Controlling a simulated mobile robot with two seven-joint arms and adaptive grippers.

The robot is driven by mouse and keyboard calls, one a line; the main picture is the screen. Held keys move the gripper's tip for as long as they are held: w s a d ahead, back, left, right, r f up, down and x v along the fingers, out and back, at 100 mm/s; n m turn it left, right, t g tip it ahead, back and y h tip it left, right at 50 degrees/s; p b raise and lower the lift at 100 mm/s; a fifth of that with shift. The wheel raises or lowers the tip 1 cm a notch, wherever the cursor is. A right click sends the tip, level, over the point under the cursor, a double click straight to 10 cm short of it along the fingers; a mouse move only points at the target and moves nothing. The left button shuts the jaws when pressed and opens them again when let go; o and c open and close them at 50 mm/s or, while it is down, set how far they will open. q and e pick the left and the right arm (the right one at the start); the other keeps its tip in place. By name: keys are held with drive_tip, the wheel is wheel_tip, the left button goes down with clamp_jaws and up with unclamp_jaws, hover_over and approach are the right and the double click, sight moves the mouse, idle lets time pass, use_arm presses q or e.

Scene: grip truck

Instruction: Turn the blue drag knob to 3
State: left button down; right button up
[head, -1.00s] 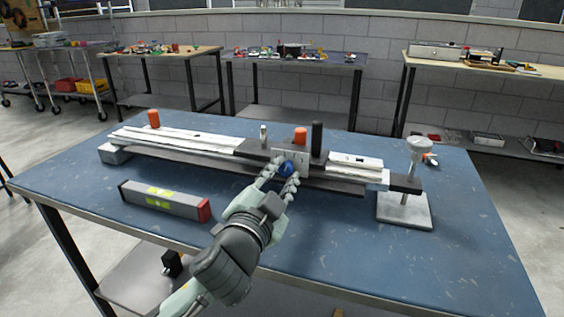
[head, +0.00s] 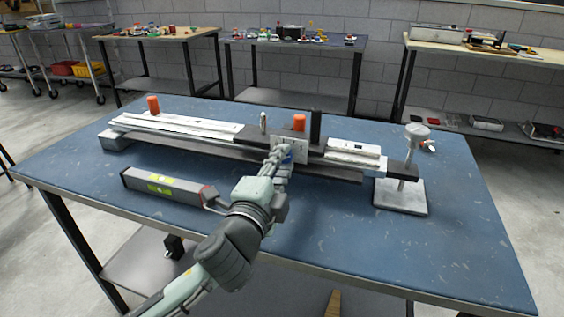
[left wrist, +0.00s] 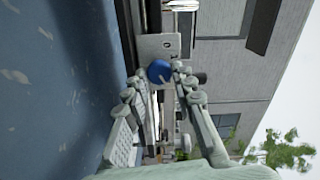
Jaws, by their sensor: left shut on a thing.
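The blue drag knob (left wrist: 159,71) is on the front of a light plate (head: 288,143) on the carriage of a long rail device (head: 190,127). My left gripper (head: 283,160) reaches the knob from the front. In the left wrist view, its fingertips (left wrist: 162,78) are at the knob's sides, shut on it. In the head view the fingers hide most of the knob, and only a bit of blue shows. The marks on the plate are too small to read. My right gripper is not in view.
The rail device stands on a blue table (head: 330,245). A box-shaped level (head: 165,188) lies front left of it. An orange knob (head: 299,122) and a black post (head: 316,126) rise near the carriage. A stand with a round top (head: 416,131) is at the right end. The front right of the table is clear.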

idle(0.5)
use_arm(q)
drive_tip(key=c, duration=1.3)
unclamp_jaws()
drive_tip(key=v, duration=1.2)
drive_tip(key=shift+s, duration=0.1)
